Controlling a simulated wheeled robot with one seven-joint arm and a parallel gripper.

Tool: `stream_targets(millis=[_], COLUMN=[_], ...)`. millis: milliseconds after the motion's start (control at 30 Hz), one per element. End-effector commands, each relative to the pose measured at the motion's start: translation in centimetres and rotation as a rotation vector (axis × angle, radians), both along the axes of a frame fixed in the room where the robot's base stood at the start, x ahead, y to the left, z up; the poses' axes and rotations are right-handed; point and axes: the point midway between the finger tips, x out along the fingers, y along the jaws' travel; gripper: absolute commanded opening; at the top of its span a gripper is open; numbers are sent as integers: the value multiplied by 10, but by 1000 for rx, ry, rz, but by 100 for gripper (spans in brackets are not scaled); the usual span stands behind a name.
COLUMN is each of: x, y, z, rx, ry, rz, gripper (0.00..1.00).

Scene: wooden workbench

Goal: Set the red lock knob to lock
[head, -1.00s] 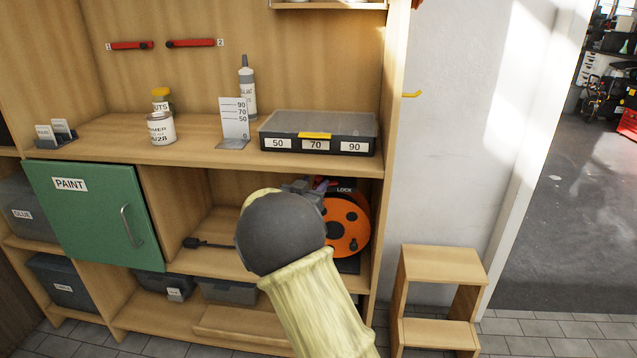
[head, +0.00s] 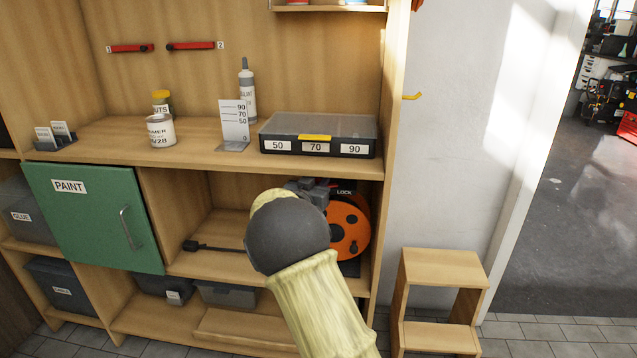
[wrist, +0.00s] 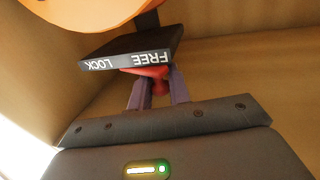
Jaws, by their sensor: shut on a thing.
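The orange cable reel (head: 345,228) stands on the middle shelf, partly hidden by my arm. Its dark bracket (wrist: 135,45) carries a label strip that reads FREE and LOCK, upside down in the wrist view. The red lock knob (wrist: 158,85) sits under the strip, beneath the FREE word, with the LOCK word off to the left. My gripper (wrist: 158,95) is shut on the red knob, one finger on each side. In the head view, my gripper (head: 312,188) is beside the reel's top, and the knob cannot be made out there.
The cubby's right wall and the shelf board above (head: 200,149) close in the reel. A green PAINT door (head: 95,215) stands to the left. A black cable plug (head: 192,245) lies on the shelf. A wooden step stool (head: 443,268) stands on the right.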

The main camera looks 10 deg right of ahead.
Motion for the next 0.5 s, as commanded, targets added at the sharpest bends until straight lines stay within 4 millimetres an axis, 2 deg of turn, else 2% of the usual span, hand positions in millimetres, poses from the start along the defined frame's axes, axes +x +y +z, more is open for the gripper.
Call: stream_targets(millis=[500], x=[-8], y=[-1], z=[-5], rx=[2], ry=[-2], rz=[147], gripper=[0])
